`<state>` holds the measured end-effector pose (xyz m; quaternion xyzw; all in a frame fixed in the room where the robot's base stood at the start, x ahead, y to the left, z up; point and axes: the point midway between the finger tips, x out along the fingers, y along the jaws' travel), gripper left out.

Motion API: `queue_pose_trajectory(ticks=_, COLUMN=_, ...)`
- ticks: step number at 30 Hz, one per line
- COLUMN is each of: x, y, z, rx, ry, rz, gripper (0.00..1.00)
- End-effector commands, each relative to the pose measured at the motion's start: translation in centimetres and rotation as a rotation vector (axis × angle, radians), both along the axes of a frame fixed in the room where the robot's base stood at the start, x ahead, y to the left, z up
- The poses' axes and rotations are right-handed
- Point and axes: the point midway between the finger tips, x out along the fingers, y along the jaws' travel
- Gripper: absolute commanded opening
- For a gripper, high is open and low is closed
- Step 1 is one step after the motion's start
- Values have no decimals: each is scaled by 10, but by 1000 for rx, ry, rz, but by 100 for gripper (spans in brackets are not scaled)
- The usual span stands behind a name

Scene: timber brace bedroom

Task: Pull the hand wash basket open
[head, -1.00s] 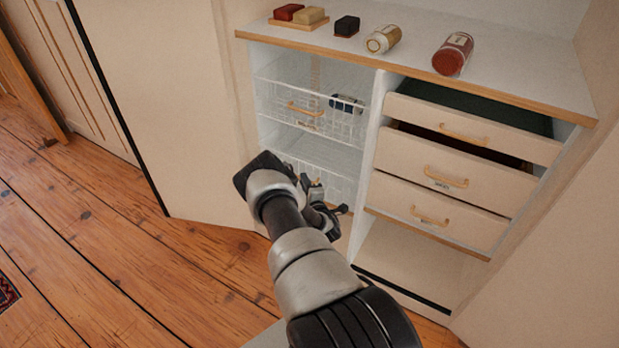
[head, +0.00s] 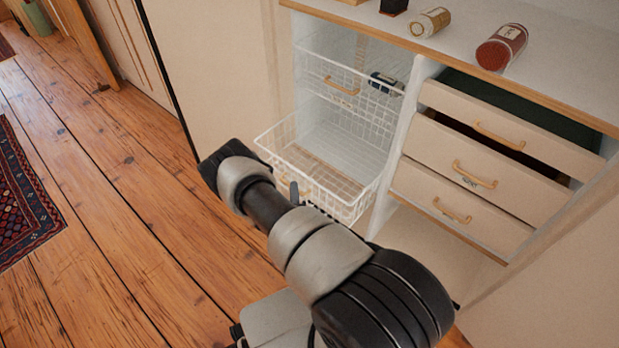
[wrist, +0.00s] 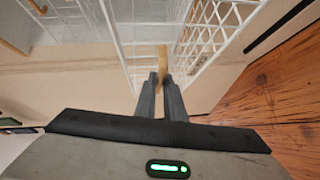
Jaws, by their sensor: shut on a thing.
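The lower white wire basket (head: 349,205) is pulled out of the left side of the cabinet and looks empty. In the wrist view its wire mesh (wrist: 205,35) is just beyond my fingers. My gripper (wrist: 160,80) is shut on the basket's wooden handle (wrist: 162,60). In the head view my arm hides most of the gripper and handle. The upper wire basket (head: 365,100) sits inside the cabinet, with a wooden handle (head: 341,85) and a small dark item (head: 386,83) in it. I cannot read any label that names a basket.
Three drawers (head: 470,170) with wooden handles are to the right; the top one is partly open. Bottles (head: 502,47) lie on the cabinet top (head: 455,40). The wood floor (head: 110,190) left of the basket is clear, with a patterned rug (head: 22,195) at far left.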

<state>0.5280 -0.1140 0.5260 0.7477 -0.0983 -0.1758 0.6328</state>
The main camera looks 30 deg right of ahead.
Motion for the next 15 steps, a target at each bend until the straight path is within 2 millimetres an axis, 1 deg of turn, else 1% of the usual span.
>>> queue_pose_trajectory(ticks=1, x=-4, y=10, z=0, rx=0, ry=1, rz=3, gripper=0)
queue_pose_trajectory(ticks=3, x=-8, y=20, z=0, rx=0, ry=1, rz=1, gripper=0)
queue_pose_trajectory(ticks=6, x=-12, y=29, z=0, rx=-1, ry=1, rz=-1, gripper=0)
queue_pose_trajectory(ticks=10, x=-15, y=36, z=0, rx=0, ry=0, rz=-1, gripper=0)
queue_pose_trajectory(ticks=15, x=-16, y=38, z=0, rx=0, ry=-1, rz=-3, gripper=0)
